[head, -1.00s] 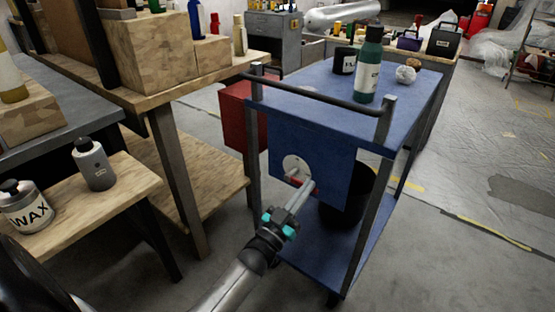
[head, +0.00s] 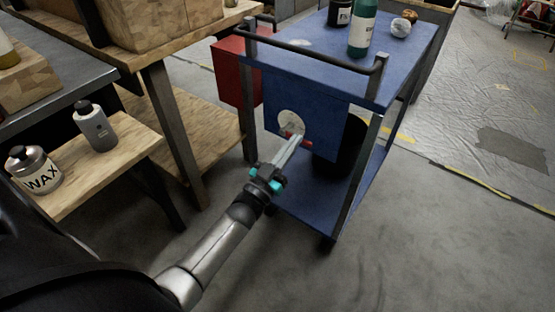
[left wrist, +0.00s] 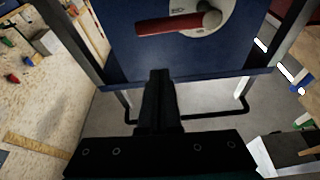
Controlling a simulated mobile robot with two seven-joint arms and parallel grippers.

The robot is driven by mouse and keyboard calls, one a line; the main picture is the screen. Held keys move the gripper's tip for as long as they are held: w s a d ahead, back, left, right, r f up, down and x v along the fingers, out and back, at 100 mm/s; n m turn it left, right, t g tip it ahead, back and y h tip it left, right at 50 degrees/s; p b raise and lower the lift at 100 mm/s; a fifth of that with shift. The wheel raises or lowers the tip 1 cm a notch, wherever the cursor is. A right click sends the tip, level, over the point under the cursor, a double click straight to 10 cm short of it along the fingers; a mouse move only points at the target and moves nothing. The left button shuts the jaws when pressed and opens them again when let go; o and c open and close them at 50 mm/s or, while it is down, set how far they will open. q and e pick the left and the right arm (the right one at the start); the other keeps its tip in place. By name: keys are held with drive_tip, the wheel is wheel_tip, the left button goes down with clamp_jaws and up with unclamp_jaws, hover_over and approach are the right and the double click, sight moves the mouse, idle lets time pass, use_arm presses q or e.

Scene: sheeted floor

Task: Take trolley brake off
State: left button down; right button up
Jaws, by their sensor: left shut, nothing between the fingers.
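The blue trolley (head: 325,68) stands in the middle of the head view. Its front panel carries a round pale brake plate (head: 291,122) with a red lever (head: 287,138), partly hidden behind my gripper. In the left wrist view the red lever (left wrist: 168,24) lies nearly level across the pale plate (left wrist: 205,14), its free end to the left. My left gripper (head: 294,141) is shut and empty, its fingertips by the lever in the head view. In the left wrist view the closed fingers (left wrist: 160,75) are below the lever, with blue panel showing between. My right gripper is not in view.
A green bottle (head: 362,34) and a black jar (head: 339,12) stand on the trolley top. A red box (head: 231,72) is at its left. A wooden bench with a wax tin (head: 34,169) and grey bottle (head: 95,126) stands left. Floor at right is open.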

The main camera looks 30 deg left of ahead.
use_arm(q)
drive_tip(key=v, duration=0.6)
drive_tip(key=shift+s+p, duration=0.15)
drive_tip(key=shift+p, duration=0.3)
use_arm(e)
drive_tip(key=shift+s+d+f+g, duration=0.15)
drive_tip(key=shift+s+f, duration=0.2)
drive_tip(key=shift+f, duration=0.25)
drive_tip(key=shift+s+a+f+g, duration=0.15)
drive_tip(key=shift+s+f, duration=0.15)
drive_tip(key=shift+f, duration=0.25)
use_arm(q)
drive_tip(key=shift+d+f, duration=0.1)
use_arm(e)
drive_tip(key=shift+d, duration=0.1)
